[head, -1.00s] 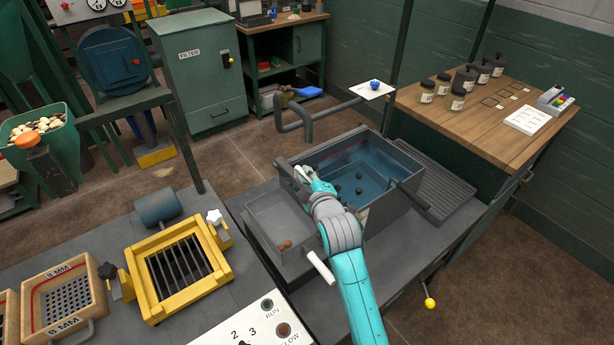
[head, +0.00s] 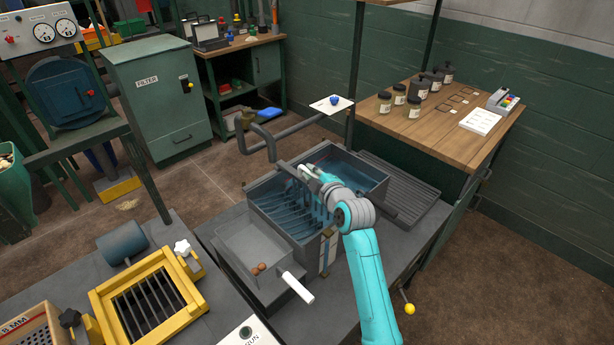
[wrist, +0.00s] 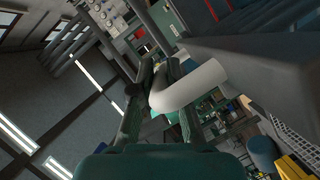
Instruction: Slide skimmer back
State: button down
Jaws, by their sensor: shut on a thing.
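My gripper (head: 310,174) is over the middle of the open water tank (head: 262,205) in the head view. In the wrist view my gripper (wrist: 168,105) is shut on a white rounded grip (wrist: 190,85), which I take to be the skimmer's handle. The skimmer (head: 292,180) appears as a dark bar across the tank with a row of slats or tines below it in the blue water. My gripper and wrist hide part of the bar and nearly all of the grip.
A grey tray (head: 250,250) with brown balls adjoins the tank's near left end, with a white lever (head: 297,288) in front. A ribbed drainboard (head: 415,200) lies right of the tank. A bent grey pipe (head: 265,140) rises behind it. A yellow grate (head: 150,305) stands at left.

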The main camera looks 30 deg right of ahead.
jog(key=c, duration=1.2)
grip_release()
jog(key=v, duration=1.2)
